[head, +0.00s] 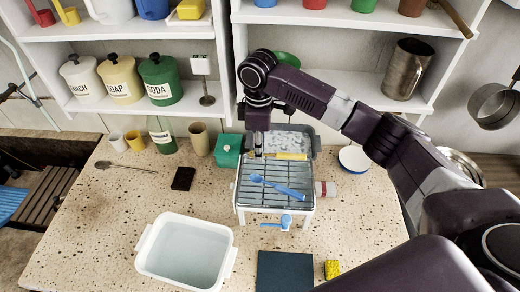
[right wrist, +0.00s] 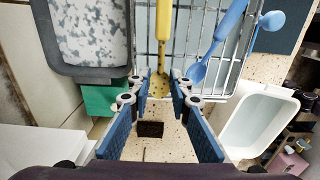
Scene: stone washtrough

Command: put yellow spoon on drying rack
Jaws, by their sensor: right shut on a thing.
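The yellow spoon (head: 291,156) lies roughly level over the far part of the drying rack (head: 240,195), its yellow length pointing right from my right gripper (head: 258,150). In the right wrist view the yellow spoon (right wrist: 163,22) runs away from between the fingertips of my right gripper (right wrist: 158,86), which is shut on it. The rack's wires (right wrist: 192,30) show beside and beneath it. I cannot tell whether the spoon touches them. A blue spoon (head: 278,187) lies across the rack. My left gripper is not in view.
A grey speckled tin (head: 288,138) stands behind the rack, and a green box (head: 228,151) left of it. A blue scoop (head: 285,222) is at the rack's front. A white water basin (head: 143,243) stands front left. Shelves rise behind. The counter's left middle is mostly clear.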

